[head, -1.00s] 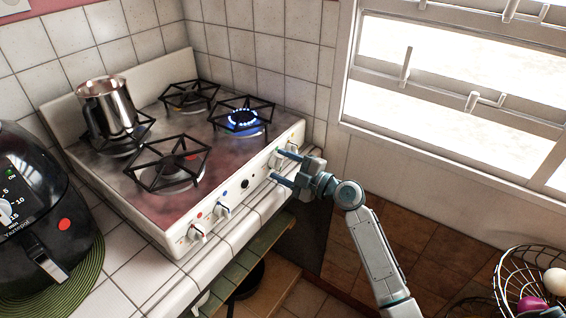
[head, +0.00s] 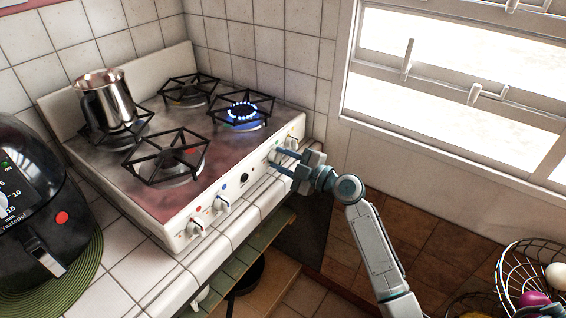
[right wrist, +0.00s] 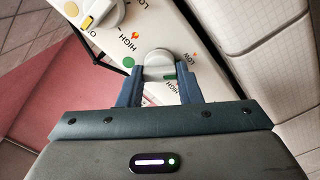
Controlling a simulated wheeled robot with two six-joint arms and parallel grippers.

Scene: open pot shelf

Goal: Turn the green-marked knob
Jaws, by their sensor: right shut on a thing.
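The green-marked knob (right wrist: 158,66) shows in the right wrist view as a round white-grey dial with a short green mark on its near side. It sits between the two fingers of my right gripper (right wrist: 159,85), which is shut on it. In the head view my right gripper (head: 278,162) is at the right part of the stove's front panel, and its fingers largely hide the knob there. My left gripper is not in view.
The white stove (head: 166,236) has other knobs, one red-marked (head: 196,226) and one blue-marked (head: 220,203). A yellow-marked knob (right wrist: 103,12) is beside the gripped one. A metal pot (head: 108,102) stands at the back left.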

